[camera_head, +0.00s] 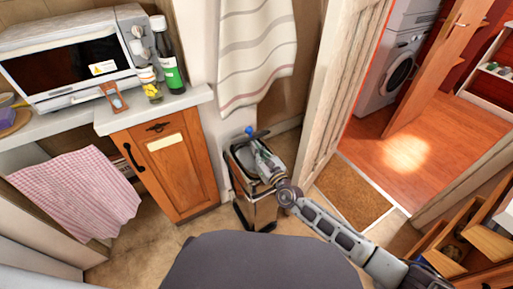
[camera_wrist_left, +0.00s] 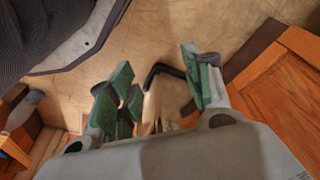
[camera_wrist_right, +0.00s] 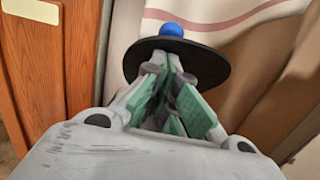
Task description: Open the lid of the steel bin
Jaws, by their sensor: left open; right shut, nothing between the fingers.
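The steel bin (camera_head: 263,212) stands on the floor beside the wooden cabinet, partly covered by my right arm. Its dark round lid (camera_wrist_right: 217,62) with a blue knob (camera_wrist_right: 171,29) stands raised and tilted at the back; in the head view the blue knob (camera_head: 249,130) shows above the bin's opening. My right gripper (camera_head: 257,147) is shut and empty over the opening, its fingertips close to the lid; the right wrist view (camera_wrist_right: 170,65) cannot settle whether they touch. My left gripper (camera_wrist_left: 157,65) is open and empty, low above the floor, and out of the head view.
The wooden cabinet (camera_head: 170,165) stands left of the bin. A striped towel (camera_head: 255,50) hangs behind it. The door frame (camera_head: 325,85) and a brown doormat (camera_head: 350,192) are to the right. A black bent bar (camera_wrist_left: 163,70) shows near my left fingers.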

